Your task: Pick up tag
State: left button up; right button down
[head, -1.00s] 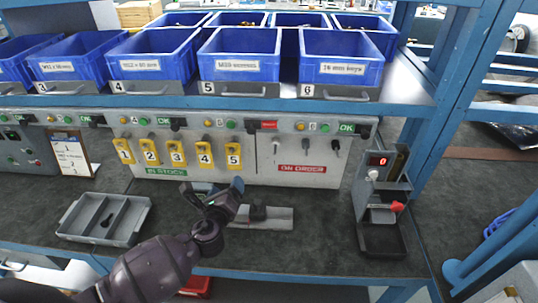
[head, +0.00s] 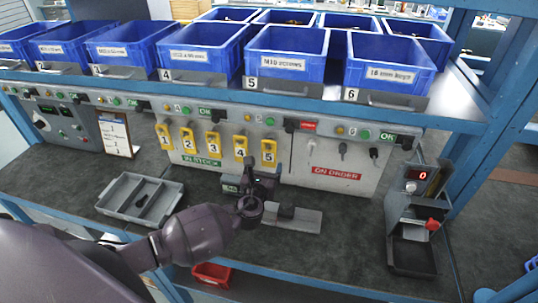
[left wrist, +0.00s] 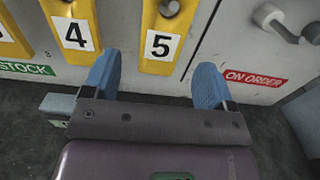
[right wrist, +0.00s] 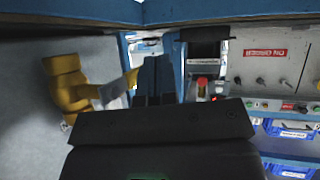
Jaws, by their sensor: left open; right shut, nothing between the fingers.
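Several yellow numbered tags hang in a row on the grey panel above the green "IN STOCK" label. Tag 5 (head: 268,153) is the rightmost, with tag 4 (head: 240,148) to its left. My left gripper (head: 264,172) is in front of the panel just below tag 5. In the left wrist view its blue fingers (left wrist: 156,80) are spread and empty, with tag 5 (left wrist: 160,44) just beyond the gap and tag 4 (left wrist: 75,35) beyond the left finger. My right gripper (right wrist: 155,75) shows only in the right wrist view, shut and empty.
A grey divided tray (head: 140,199) lies left on the bench, and a grey flat plate (head: 292,218) lies below the tags. A device with a red display (head: 413,220) stands at right. Blue bins (head: 285,55) line the shelf above. Empty hooks are over "ON ORDER" (head: 337,173).

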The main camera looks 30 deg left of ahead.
aim_at(269, 155)
pick_arm(q)
jog(key=x, duration=0.4)
jog(key=shift+w+r, duration=0.1)
jog(key=shift+r, duration=0.15)
jog(key=shift+w+a, duration=0.1)
jog(key=shift+w, duration=0.3)
jog(key=shift+c, duration=0.8)
jog(key=c, duration=0.8)
jog(key=shift+c, duration=0.2)
jog(key=shift+s+r, duration=0.1)
jog(key=shift+r, duration=0.25)
jog(key=v, duration=1.7)
jog(key=shift+s+r+p, duration=0.15)
jog(key=shift+s+p, duration=0.25)
pick_arm(e)
jog(key=shift+r, duration=0.5)
jog(key=shift+s, duration=0.1)
pick_arm(q)
jog(key=shift+r, duration=0.2)
pick_arm(e)
jog(key=shift+r, duration=0.15)
